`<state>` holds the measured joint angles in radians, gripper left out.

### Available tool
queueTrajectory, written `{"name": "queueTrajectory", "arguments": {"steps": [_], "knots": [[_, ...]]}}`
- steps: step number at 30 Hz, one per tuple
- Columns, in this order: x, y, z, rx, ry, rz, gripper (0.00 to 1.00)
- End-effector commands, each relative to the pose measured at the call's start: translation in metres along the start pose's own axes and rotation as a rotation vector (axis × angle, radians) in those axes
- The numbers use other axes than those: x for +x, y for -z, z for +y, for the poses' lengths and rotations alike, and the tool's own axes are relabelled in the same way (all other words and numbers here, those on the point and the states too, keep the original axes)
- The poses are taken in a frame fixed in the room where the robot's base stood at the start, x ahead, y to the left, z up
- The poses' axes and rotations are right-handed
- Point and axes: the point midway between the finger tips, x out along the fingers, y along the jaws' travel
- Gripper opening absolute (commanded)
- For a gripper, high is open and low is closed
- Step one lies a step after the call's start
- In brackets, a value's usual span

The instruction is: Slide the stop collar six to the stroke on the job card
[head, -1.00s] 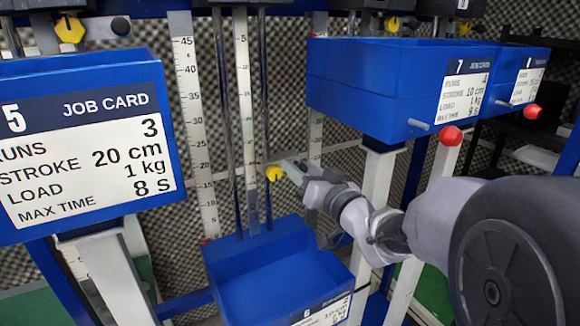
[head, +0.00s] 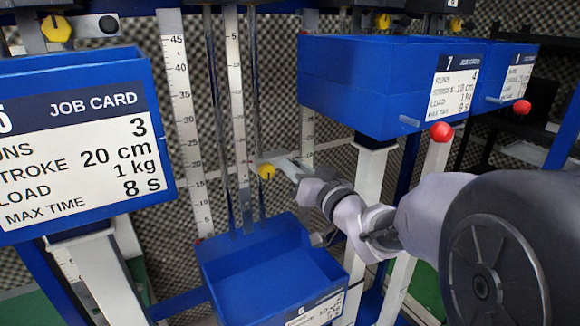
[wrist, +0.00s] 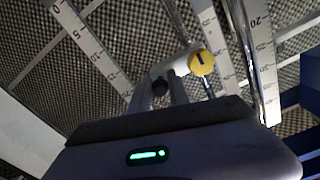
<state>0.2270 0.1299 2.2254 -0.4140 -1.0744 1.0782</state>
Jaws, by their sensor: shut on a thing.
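The stop collar of station six has a yellow knob (head: 267,171) and sits on the upright rods behind the middle blue tray. The knob also shows in the wrist view (wrist: 201,62), with a dark mark on its face. My gripper (head: 281,167) reaches in from the right and is shut on the collar beside the knob; the exact contact is hard to see. A ruled white scale (head: 240,130) runs up beside the rods. The job card six (head: 318,309) on the tray front is cut off by the lower picture edge, and its stroke line is small and hard to read.
The blue tray six (head: 270,268) stands below the collar. Tray five (head: 75,70) with its 20 cm card is at left. Tray seven (head: 375,85) and a red knob (head: 440,131) are near my arm at right. A second scale (head: 185,110) stands left of the rods.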

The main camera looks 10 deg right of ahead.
Motion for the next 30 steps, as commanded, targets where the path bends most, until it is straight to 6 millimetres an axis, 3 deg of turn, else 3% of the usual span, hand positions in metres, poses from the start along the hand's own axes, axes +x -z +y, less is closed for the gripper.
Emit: {"name": "queueTrajectory", "arguments": {"steps": [23,26,30], "knots": [[0.000,0.001,0.000,0.000,0.000,0.001,0.00],[0.000,0.014,-0.004,0.000,0.000,0.002,0.00],[0.000,0.051,-0.016,-0.001,0.002,0.003,0.00]]}}
